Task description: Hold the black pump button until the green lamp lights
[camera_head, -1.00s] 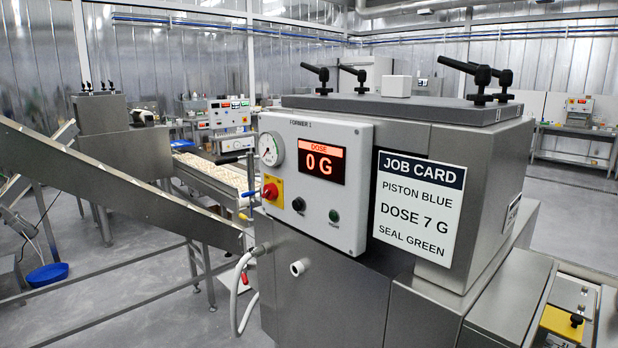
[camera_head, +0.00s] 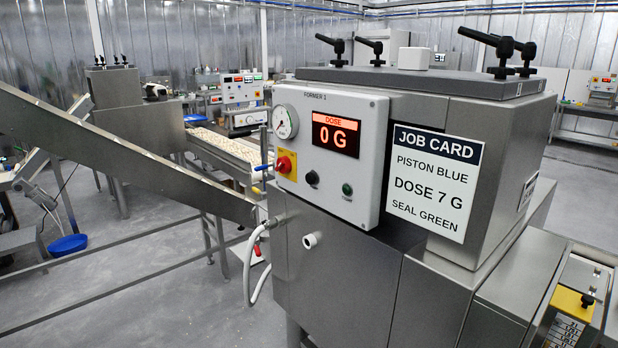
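The black pump button (camera_head: 312,177) is on the white control panel (camera_head: 367,190) of the steel machine marked FORMER 1. Right of it is a small dark green lamp (camera_head: 347,189), which looks unlit. Above them the dose display (camera_head: 336,134) reads 0 G in red. A red knob on a yellow plate (camera_head: 286,164) sits left of the button, below a round gauge (camera_head: 285,122). Neither of my grippers is in view, and nothing touches the button.
A job card (camera_head: 433,182) on the machine reads piston blue, dose 7 G, seal green. A sloped steel chute (camera_head: 120,150) crosses the left side. A white hose (camera_head: 249,268) hangs below the panel. The floor at lower left is mostly open, with a blue bowl (camera_head: 68,244).

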